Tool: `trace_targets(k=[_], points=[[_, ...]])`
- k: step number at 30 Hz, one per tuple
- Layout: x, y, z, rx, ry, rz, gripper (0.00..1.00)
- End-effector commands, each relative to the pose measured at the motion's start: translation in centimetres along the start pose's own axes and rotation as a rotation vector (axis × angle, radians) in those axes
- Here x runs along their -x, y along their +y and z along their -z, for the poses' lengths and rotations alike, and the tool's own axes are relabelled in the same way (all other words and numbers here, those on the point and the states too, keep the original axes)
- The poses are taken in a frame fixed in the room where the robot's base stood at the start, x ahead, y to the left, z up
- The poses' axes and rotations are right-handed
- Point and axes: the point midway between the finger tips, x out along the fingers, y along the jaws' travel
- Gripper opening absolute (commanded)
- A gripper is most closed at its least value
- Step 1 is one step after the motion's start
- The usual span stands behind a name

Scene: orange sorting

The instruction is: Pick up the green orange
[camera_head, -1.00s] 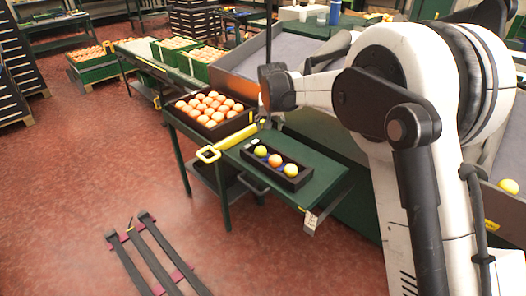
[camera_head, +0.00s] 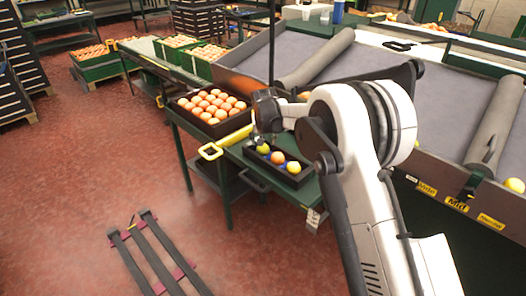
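A small black tray (camera_head: 300,180) on the green table holds three fruits in a row. The left fruit (camera_head: 263,149) is yellow-green, the middle one (camera_head: 278,158) is orange, and the right one (camera_head: 293,167) is yellow. My gripper (camera_head: 260,138) is small and dark in the view, pointing down just above the left fruit. Its fingers are too small to show whether they are open or shut.
A dark crate of oranges (camera_head: 205,118) stands left of the small tray. A yellow handle (camera_head: 212,151) juts from the table's front-left. A grey sloped sorting bin (camera_head: 335,75) is behind. A yellow fruit (camera_head: 514,185) lies at the far right.

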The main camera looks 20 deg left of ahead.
Motion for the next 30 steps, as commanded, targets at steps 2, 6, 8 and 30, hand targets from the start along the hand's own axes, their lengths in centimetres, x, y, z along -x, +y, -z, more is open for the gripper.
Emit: trace_targets(k=[2,6,8,30], points=[[-0.7,0.0,-0.1,0.0,0.0,0.0,0.48],[-2.5,0.1,-0.2,0.0,0.0,0.0,0.48],[-3.4,0.2,-0.2,0.0,0.0,0.0,0.48],[-5.0,0.2,-0.1,0.0,0.0,0.0,0.16]])
